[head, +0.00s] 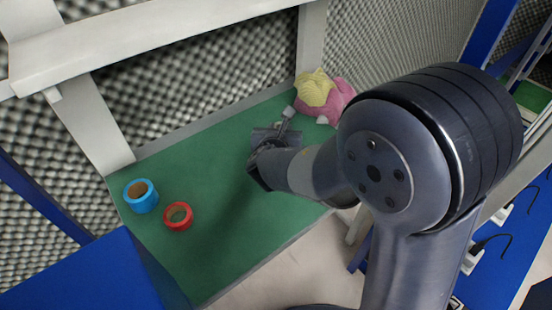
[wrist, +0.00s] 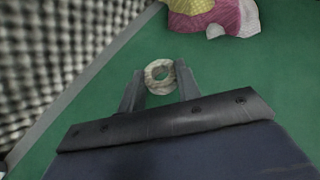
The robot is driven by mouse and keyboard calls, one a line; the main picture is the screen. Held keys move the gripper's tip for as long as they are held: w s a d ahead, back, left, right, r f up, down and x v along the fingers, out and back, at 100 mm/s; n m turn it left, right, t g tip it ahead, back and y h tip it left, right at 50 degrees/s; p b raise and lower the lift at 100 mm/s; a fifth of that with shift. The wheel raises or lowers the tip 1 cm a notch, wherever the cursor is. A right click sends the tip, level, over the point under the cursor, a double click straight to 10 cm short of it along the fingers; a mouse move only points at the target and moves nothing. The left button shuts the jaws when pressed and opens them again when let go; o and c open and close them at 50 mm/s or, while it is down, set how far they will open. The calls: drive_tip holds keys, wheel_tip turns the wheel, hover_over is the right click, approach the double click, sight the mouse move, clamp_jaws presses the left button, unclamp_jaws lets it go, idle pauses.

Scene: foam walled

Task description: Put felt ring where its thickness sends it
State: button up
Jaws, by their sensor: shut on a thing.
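The felt ring (wrist: 160,76) is pale and mottled, with a round hole, and sits between my two fingertips in the wrist view. My gripper (wrist: 160,88) is shut on it, with one finger on each side. I cannot tell whether the ring touches the green surface below. In the head view my gripper (head: 288,113) is over the far part of the green tabletop (head: 215,160); the ring is too small there to make out clearly. A blue ring-shaped piece (head: 141,196) and a smaller red one (head: 178,216) stand apart from my gripper, at the left.
A yellow and pink soft-looking object (head: 323,97) lies beyond my gripper; it also shows at the top of the wrist view (wrist: 215,15). Foam walls and a white frame (head: 105,120) border the table. A blue box-like surface (head: 95,275) is at front left. The middle-left tabletop is clear.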

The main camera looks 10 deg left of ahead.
wheel_tip(320, 180, down, 8)
drive_tip(key=shift+r+b, duration=0.15)
drive_tip(key=shift+b, duration=0.6)
drive_tip(key=o, duration=1)
